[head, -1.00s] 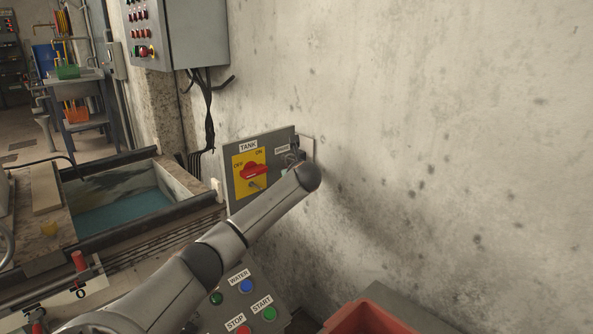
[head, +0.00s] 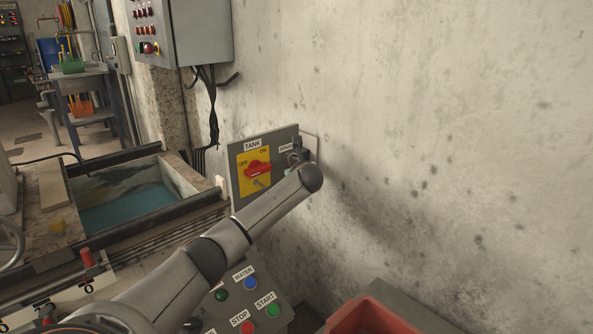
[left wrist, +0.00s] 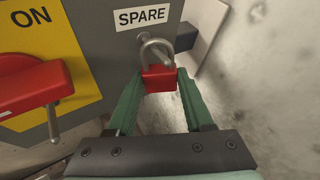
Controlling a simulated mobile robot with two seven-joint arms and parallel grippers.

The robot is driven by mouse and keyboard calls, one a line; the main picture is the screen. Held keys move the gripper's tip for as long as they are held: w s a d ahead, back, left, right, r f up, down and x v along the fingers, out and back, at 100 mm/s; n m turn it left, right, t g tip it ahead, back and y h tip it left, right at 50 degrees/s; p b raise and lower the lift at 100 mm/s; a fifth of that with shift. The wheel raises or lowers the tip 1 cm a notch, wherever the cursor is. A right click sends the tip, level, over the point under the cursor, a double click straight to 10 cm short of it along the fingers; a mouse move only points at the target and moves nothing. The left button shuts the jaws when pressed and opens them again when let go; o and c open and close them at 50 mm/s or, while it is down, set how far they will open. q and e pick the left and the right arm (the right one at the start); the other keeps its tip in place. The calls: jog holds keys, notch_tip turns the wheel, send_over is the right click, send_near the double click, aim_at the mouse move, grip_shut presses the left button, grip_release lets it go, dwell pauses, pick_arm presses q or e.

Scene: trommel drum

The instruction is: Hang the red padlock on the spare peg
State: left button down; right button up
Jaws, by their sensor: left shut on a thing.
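The red padlock (left wrist: 160,79) has a silver shackle and is held upright between the green fingers of my left gripper (left wrist: 160,76), shut on its body. The spare peg (left wrist: 164,59) is a short metal pin under the SPARE label (left wrist: 142,16). The shackle overlaps the peg in the left wrist view and appears to be around it; whether they touch I cannot tell. In the head view my left arm hides most of the gripper and padlock in front of the tank panel (head: 234,181). My right gripper is not in view.
A red switch handle (left wrist: 35,88) on a yellow plate sits left of the gripper, with a metal pin below it. A dark block (left wrist: 186,37) is close right of the peg. A button panel (head: 262,290) and red bin (head: 368,318) are below. The wall is bare at right.

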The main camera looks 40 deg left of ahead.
pick_arm(q)
jog(key=shift+c, duration=1.1)
grip_release()
jog(key=shift+s, duration=0.15)
